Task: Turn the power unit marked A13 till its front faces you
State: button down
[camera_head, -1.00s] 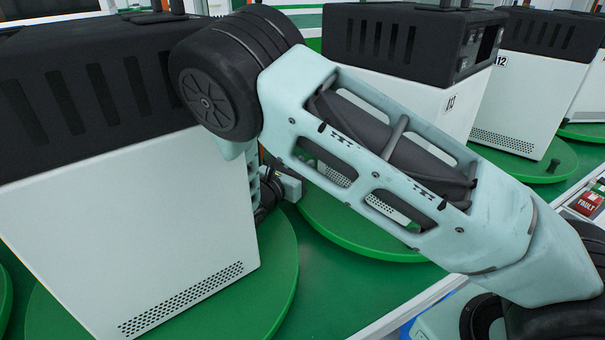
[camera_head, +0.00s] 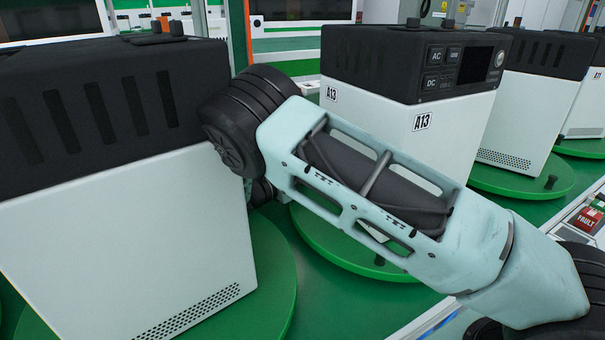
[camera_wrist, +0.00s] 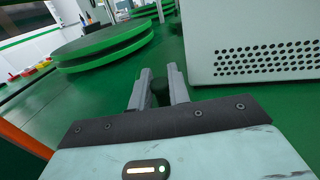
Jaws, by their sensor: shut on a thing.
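The power unit marked A13 (camera_head: 370,125) stands upright on a green turntable (camera_head: 335,250) in the middle of the head view, white below with a black vented top. Its front panel, with AC and DC sockets and a dark display, faces right and partly towards me. A13 labels show on two sides. My arm hides its lower part. In the wrist view my gripper (camera_wrist: 160,78) is shut on a dark upright peg (camera_wrist: 160,92). A white perforated casing (camera_wrist: 265,50) stands right beside it; I cannot tell which unit it is. The head view mostly hides my fingers.
A large unit (camera_head: 130,230) on its own turntable stands close at left. Another unit (camera_head: 525,110) stands at right on a turntable with a black peg (camera_head: 550,183). A red FAULT box (camera_head: 587,220) sits at the right edge. Empty-looking turntables (camera_wrist: 105,48) show in the wrist view.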

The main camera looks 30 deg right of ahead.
jog(key=c, duration=1.7)
grip_release()
jog(key=shift+a, duration=0.1)
jog(key=b+v, duration=0.1)
jog(key=v, duration=1.6)
jog(key=shift+a, duration=0.15)
jog(key=shift+s, duration=0.1)
